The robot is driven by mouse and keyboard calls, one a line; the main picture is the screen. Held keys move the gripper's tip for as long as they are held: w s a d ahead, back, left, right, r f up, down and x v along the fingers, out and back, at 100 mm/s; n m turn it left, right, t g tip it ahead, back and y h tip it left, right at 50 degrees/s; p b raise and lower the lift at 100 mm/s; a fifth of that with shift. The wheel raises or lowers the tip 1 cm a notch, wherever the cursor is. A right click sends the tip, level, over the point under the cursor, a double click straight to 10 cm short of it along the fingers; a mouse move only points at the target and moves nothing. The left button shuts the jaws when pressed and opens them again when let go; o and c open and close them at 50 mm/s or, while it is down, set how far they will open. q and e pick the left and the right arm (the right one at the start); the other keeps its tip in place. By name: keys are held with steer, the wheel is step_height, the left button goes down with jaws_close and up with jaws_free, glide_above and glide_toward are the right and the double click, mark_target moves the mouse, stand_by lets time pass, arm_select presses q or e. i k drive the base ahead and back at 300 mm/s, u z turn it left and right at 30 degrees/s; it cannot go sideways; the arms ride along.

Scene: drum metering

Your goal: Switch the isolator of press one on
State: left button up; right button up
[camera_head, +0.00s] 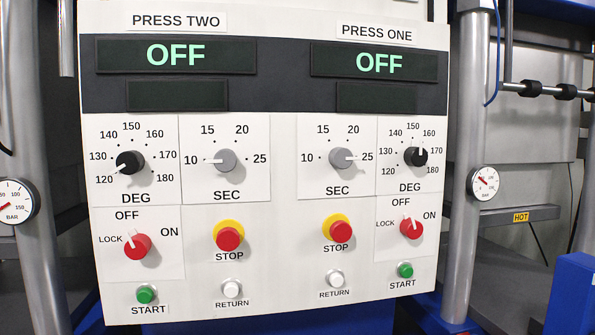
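The isolator of press one is a red rotary knob (411,228) at the lower right of the white control panel (280,290). Its labels are LOCK at left, OFF above and ON at upper right. Its white pointer mark leans up and slightly left, towards OFF. The display of press one (378,62) reads OFF in green. The similar red isolator of press two (137,246) is at the lower left, its mark also leaning towards OFF. Neither of my grippers is in view.
Near the press one isolator are a green START button (405,270), a red STOP button (340,232) on a yellow collar, a white RETURN button (335,279) and a black DEG knob (416,156). A grey column with a gauge (485,183) stands right of the panel.

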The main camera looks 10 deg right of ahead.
mark_target(410, 228)
steer(key=u, duration=1.4)
steer(key=k, duration=1.05)
steer(key=z, duration=1)
steer(key=i, duration=0.5)
steer(key=z, duration=0.05)
